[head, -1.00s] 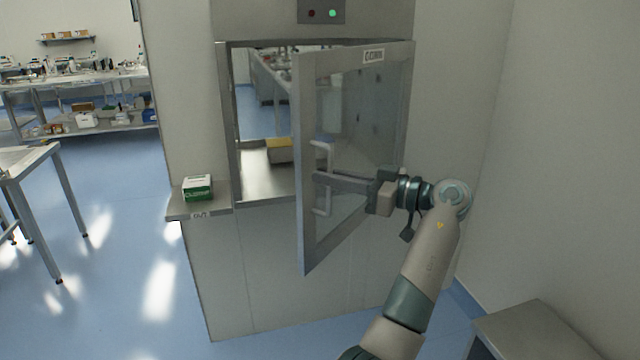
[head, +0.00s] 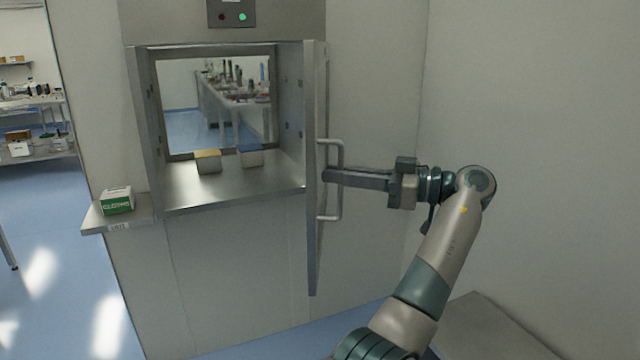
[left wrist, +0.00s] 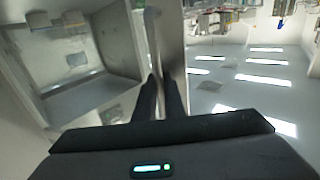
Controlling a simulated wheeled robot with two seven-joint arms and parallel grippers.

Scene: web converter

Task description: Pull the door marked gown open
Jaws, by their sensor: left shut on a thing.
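The hatch door (head: 312,240) stands wide open and is seen nearly edge-on in the head view, hinged at the right of the opening. Its label does not show now. A grey bar handle (head: 331,217) sticks out from its outer face. My left gripper (head: 328,174) reaches in from the right and is shut on the handle. The left wrist view shows the two dark fingers (left wrist: 160,98) close together by the door (left wrist: 170,40); the grip itself is partly hidden there. My right gripper is not in view.
The hatch chamber (head: 190,195) holds a yellow-topped box (head: 208,162) and a blue-topped box (head: 250,157). A green-and-white box (head: 117,200) sits on a side shelf (head: 92,218) at left. A low grey surface (head: 480,330) stands at lower right, near the wall.

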